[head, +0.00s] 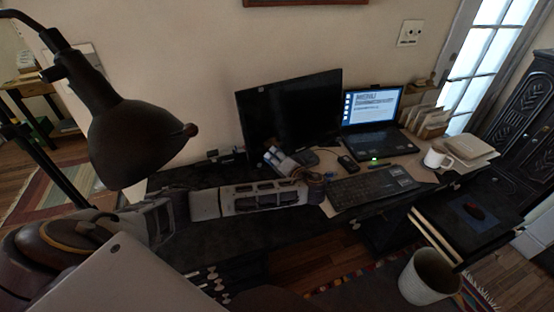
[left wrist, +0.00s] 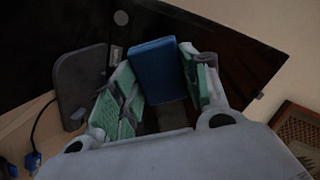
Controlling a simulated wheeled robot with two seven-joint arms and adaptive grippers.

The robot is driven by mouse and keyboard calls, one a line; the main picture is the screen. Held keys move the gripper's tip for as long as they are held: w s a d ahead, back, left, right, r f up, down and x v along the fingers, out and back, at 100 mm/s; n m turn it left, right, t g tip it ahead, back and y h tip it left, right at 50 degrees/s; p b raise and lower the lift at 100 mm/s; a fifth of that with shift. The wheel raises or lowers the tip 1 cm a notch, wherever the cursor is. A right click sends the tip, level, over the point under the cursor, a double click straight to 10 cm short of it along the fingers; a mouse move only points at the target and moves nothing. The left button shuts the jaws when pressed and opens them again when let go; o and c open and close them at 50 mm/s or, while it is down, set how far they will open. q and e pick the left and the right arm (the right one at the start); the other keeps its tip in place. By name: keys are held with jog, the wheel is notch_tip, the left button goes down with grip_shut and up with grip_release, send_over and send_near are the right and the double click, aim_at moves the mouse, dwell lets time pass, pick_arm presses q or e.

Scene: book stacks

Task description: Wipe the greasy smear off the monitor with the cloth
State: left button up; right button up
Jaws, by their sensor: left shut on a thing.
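The black monitor (head: 315,108) stands at the back of the desk in the head view. Its dark panel also fills the back of the left wrist view (left wrist: 235,55). My left gripper (head: 287,162) is low in front of the monitor. In the left wrist view, its green-padded fingers (left wrist: 158,88) are shut on the blue cloth (left wrist: 155,68), which looks like a folded block. Whether the cloth touches the screen I cannot tell. I cannot make out a smear on the dark screen. The cloth is not clear in the head view. My right gripper is not in view.
A laptop (head: 372,108) with a lit screen stands right of the monitor. A keyboard (head: 372,186), a mouse (head: 347,162) and a white mug (head: 436,159) are on the desk. A dark lamp (head: 135,140) hangs at the left. A white bin (head: 428,278) is at the lower right.

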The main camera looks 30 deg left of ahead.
pick_arm(q)
jog(key=shift+w+a, duration=0.1)
jog(key=shift+a, duration=0.05)
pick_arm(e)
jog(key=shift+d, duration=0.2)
pick_arm(q)
jog(key=shift+b+x, duration=0.75)
jog(key=shift+x, duration=0.8)
jog(key=shift+b+x, duration=0.55)
jog(key=shift+x, duration=0.75)
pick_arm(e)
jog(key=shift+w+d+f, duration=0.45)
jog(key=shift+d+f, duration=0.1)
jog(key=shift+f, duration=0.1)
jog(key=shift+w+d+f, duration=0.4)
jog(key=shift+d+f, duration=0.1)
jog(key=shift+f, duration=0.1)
pick_arm(q)
jog(key=shift+f, duration=0.1)
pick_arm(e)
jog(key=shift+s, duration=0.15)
pick_arm(q)
jog(key=shift+a, duration=0.15)
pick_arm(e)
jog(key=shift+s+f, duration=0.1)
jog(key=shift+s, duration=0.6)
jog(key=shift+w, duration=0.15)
